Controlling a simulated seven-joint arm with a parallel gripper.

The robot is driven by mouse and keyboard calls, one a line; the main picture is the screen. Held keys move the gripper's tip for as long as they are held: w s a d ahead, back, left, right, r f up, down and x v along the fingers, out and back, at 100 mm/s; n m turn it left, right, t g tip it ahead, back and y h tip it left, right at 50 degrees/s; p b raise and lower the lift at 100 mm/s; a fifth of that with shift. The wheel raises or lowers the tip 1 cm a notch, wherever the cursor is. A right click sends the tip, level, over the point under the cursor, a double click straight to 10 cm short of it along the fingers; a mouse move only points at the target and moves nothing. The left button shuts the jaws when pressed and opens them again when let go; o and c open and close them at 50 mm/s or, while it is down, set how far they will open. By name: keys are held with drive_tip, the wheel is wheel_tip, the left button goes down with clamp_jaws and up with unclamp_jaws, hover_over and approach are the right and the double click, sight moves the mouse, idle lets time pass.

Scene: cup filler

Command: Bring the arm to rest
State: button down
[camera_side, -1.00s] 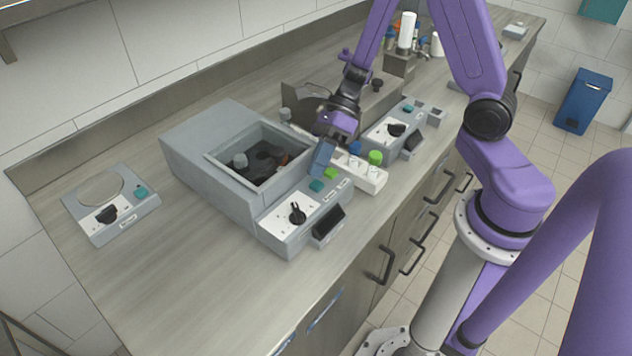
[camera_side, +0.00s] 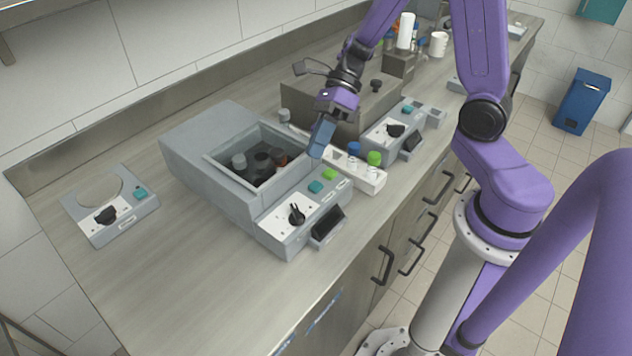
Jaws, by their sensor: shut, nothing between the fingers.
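My purple arm comes in from the upper right. My gripper (camera_side: 320,138) hangs above the bench, just right of the open well of the large grey machine (camera_side: 205,160). It points down and its blue-grey fingers look closed, with nothing visible in them. I cannot tell from this angle how far the fingertips are above the white rack behind them.
The white rack (camera_side: 371,180) holds vials with blue and green caps. A second grey device (camera_side: 385,142) stands behind it, and a taller metal box (camera_side: 330,105) stands further back. A flat grey unit (camera_side: 125,222) lies at left. The bench's front left is clear.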

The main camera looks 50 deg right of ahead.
drive_tip(key=s+d+r+m+h, duration=0.1)
drive_tip(key=s+m+h, duration=0.2)
drive_tip(key=s+m, duration=0.3)
drive_tip(key=s+d+r+m+h, duration=0.1)
drive_tip(key=s+m+h, duration=0.2)
drive_tip(key=m, duration=1.3)
drive_tip(key=s+d+r+m+t+h, duration=0.1)
drive_tip(key=s+r+m+h, duration=0.1)
drive_tip(key=s+m, duration=0.7)
drive_tip(key=m, duration=0.2)
drive_tip(key=shift+m+h, duration=0.3)
drive_tip(key=shift+h, duration=0.1)
drive_tip(key=shift+d, duration=0.1)
